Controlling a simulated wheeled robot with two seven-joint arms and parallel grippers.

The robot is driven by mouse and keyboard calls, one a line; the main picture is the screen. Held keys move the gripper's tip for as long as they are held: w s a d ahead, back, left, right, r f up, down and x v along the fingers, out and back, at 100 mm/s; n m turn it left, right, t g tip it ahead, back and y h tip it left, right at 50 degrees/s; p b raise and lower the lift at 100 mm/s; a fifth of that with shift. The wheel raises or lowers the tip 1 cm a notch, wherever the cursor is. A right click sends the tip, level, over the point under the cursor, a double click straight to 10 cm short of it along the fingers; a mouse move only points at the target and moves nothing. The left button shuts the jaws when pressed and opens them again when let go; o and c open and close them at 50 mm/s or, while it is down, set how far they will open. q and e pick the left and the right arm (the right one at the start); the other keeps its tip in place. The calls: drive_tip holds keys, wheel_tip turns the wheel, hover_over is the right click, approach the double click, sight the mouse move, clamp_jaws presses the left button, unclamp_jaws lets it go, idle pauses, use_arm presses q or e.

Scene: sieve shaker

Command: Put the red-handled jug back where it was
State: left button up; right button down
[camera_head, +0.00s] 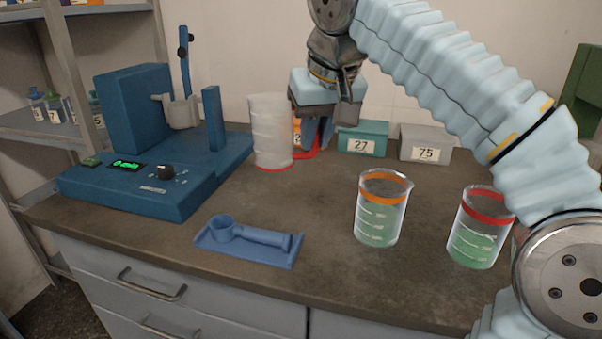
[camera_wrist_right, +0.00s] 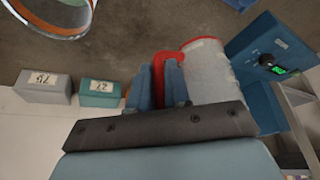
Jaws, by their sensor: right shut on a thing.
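The red-handled jug (camera_head: 270,130), pale and translucent with a red band at its base, is upright at the back of the bench, right of the blue machine. I cannot tell if its base touches the bench. My right gripper (camera_head: 318,132) reaches down beside it and is shut on its red handle. In the right wrist view the red handle (camera_wrist_right: 168,65) sits between the blue fingers, with the jug body (camera_wrist_right: 208,72) beside them. The fingers hide part of the handle. My left gripper is not in view.
The blue shaker machine (camera_head: 138,185) stands at left. A blue holder (camera_head: 250,242) lies near the front edge. Orange-banded (camera_head: 380,210) and red-banded (camera_head: 478,232) beakers hold green contents at right. Teal (camera_head: 363,138) and grey (camera_head: 425,142) boxes stand along the wall. The bench middle is clear.

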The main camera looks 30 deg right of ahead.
drive_tip(key=w+d+f, duration=0.2)
drive_tip(key=f, duration=0.1)
drive_tip(key=w+d+f+b, duration=0.1)
drive_tip(key=w+d+f, duration=0.1)
drive_tip(key=w+f, duration=0.1)
drive_tip(key=w+d+f, duration=0.2)
drive_tip(key=w+f, duration=0.1)
drive_tip(key=f, duration=0.1)
drive_tip(key=shift+w+d+f, duration=0.1)
drive_tip(key=shift+d+f, duration=0.1)
drive_tip(key=shift+f, duration=0.5)
drive_tip(key=shift+b, duration=0.3)
